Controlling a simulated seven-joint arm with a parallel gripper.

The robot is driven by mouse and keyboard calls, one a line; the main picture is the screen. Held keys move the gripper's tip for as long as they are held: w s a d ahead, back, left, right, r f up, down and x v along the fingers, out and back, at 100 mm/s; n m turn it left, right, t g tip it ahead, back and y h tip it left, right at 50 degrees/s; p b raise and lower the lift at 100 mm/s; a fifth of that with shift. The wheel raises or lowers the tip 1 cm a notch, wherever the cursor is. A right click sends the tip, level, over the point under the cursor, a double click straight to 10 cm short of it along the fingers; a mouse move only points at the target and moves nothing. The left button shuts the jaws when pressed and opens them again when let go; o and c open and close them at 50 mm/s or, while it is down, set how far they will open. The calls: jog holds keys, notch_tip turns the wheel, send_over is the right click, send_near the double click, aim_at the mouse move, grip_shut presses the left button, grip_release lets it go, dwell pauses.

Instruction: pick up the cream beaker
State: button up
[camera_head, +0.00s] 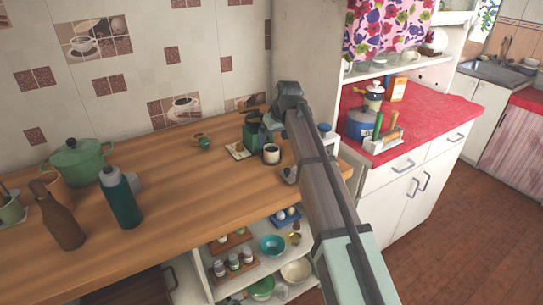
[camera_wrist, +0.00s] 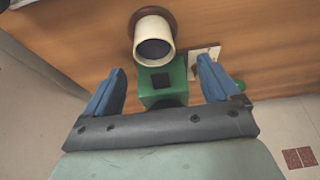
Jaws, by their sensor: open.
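The cream beaker (camera_head: 271,157) stands on the wooden counter near its right end, in front of a green box-like object (camera_head: 254,137). In the wrist view the cream beaker (camera_wrist: 142,58) shows its dark inside and has a brown round shape behind it. My gripper (camera_wrist: 160,65) is open, with its two blue fingers apart. The beaker is ahead of the fingertips and slightly left of the middle. The green object (camera_wrist: 160,97) shows between the fingers. Nothing is held. In the head view my arm hides part of the area around the gripper.
A small light tile (camera_head: 238,151) lies beside the green object, and a small green cup (camera_head: 203,142) stands further left. A teal bottle (camera_head: 121,200), brown bottle (camera_head: 61,220) and green pot (camera_head: 78,163) stand at the left. The middle of the wooden counter (camera_head: 190,190) is clear.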

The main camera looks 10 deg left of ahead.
aim_at(271, 149)
jog(key=shift+x, duration=1.2)
jog(key=shift+d+x, duration=0.2)
jog(key=shift+x, duration=1.1)
jog(key=shift+d+x, duration=0.2)
jog(key=shift+x, duration=1.1)
jog(key=shift+w, duration=0.15)
jog(key=c, duration=1.2)
